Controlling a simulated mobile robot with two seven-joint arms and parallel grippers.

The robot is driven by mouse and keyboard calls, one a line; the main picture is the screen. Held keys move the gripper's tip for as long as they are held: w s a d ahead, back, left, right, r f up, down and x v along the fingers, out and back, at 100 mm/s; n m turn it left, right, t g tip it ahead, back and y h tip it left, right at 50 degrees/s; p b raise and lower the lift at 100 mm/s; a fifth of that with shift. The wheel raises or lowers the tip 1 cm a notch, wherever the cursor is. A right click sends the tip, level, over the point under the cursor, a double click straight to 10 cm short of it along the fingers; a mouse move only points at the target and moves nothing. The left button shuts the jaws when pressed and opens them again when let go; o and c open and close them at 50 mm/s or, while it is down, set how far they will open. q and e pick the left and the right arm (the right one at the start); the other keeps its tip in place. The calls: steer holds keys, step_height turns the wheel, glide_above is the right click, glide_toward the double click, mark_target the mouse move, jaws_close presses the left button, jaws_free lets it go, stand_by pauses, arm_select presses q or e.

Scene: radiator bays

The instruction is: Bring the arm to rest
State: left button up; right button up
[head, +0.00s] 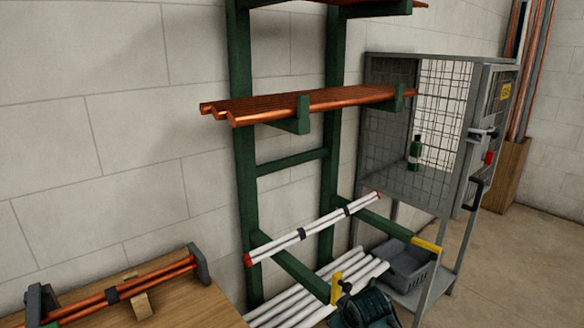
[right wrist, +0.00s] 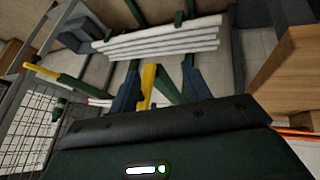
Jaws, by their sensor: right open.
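My right gripper (right wrist: 158,80) is open, with its two dark blue fingers apart in the right wrist view. Its dark green body also shows at the bottom of the head view (head: 364,305), in front of the lower rack. A yellow-tipped rack arm (head: 336,288) is just beside it; in the right wrist view this yellow tip (right wrist: 148,84) appears between the fingers, and I cannot tell whether they touch. I see nothing held. My left gripper is not in view.
The green rack (head: 243,150) holds copper pipes (head: 300,103), and white pipes (head: 318,228) lie across its lower arms. A mesh cage (head: 440,120) with a green bottle (head: 414,153) stands right. A grey crate (head: 402,262) sits below it. A wooden bench (head: 190,305) is at lower left.

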steer(key=s+f+m+t+y, duration=0.1)
steer(key=s+f, duration=0.4)
steer(key=s, duration=0.3)
steer(key=s+f+m+t+y, duration=0.1)
steer(key=s+f, duration=0.3)
steer(key=s, duration=0.4)
steer(key=s+d+r+m+t, duration=0.1)
steer(key=s, duration=1)
steer(key=shift+s+r+m+t+y, duration=0.2)
steer(key=shift+s+m+t+y, duration=0.1)
steer(key=shift+t+y, duration=0.1)
